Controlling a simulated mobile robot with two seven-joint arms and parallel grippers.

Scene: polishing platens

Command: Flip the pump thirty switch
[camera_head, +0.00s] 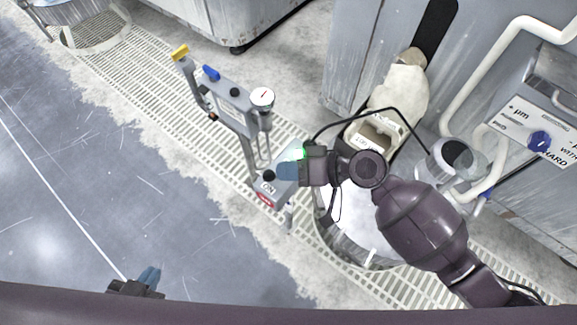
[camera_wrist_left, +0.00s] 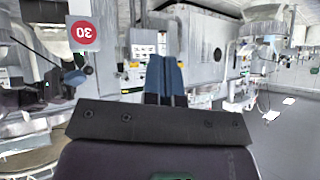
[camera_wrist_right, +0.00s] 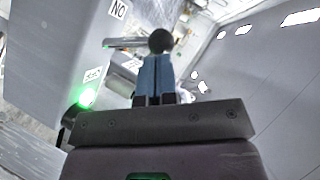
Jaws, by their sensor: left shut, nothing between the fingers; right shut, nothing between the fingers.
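The pump thirty switch box (camera_head: 283,185) stands on the post panel in the middle of the head view. It has an ON label (camera_head: 268,188), a red label (camera_head: 265,200) and a black ball knob (camera_head: 269,176). In the right wrist view the knob (camera_wrist_right: 160,40) is right at my shut fingertips, and I cannot tell whether they touch. My right gripper (camera_head: 280,171) is shut and empty, its blue fingers pointing left at the knob. My left gripper (camera_head: 152,274) is shut and empty, low at the left.
A gauge (camera_head: 262,97) and blue and yellow handles (camera_head: 180,53) rise on the post behind the switch. A green light (camera_wrist_right: 87,97) glows beside my right gripper. A round metal vessel (camera_head: 345,235) stands under my right arm. The floor at left is clear.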

